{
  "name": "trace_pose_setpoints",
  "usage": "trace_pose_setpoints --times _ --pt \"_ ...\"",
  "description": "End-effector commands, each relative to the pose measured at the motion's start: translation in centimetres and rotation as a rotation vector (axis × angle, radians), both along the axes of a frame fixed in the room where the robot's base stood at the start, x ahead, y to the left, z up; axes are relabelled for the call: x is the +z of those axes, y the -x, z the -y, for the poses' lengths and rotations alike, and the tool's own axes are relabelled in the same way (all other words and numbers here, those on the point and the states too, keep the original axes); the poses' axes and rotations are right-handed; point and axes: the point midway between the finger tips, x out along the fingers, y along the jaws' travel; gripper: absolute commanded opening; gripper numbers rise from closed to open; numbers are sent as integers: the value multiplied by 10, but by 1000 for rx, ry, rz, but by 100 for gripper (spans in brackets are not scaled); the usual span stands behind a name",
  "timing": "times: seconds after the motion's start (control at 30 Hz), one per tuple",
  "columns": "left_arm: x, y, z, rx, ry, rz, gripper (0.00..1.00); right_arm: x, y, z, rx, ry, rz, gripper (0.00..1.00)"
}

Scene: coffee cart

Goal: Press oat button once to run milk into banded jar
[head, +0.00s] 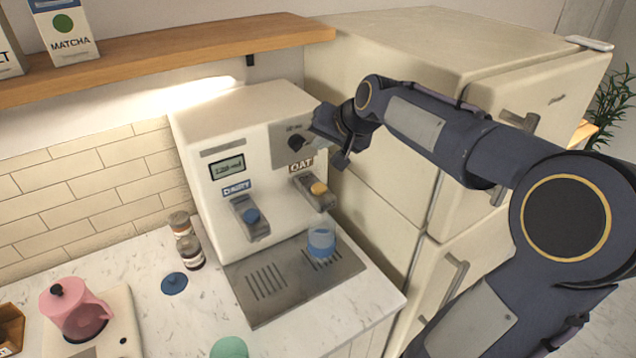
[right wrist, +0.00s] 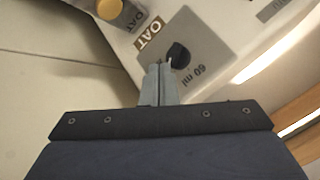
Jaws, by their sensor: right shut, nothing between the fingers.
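The oat button (head: 319,188) is a yellow-orange knob on the right spout, below the OAT label. It also shows at the top edge of the right wrist view (right wrist: 110,8). The jar (head: 321,240), clear with a blue band, stands upright on the drip tray under the oat spout. My right gripper (head: 316,137) is shut and empty at the upper right of the machine's front. Its fingertips in the right wrist view (right wrist: 160,72) are close beside the black dial (right wrist: 178,55) marked 60 ml; I cannot tell whether they touch. My left gripper is not in view.
The dairy button (head: 251,215) is blue, left of the oat one, below a small display (head: 227,168). A tall cream fridge (head: 400,140) stands right of the machine.

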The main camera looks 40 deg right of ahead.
Motion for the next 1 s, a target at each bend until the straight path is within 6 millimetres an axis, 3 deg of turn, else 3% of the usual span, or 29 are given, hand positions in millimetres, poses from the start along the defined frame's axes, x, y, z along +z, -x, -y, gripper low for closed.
trace_pose_setpoints --times 0.43,1.0 --pt "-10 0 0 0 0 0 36 -13 0 -1 1 -1 -1 0" --pt "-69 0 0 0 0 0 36 -85 0 -1 1 0 -1 0"
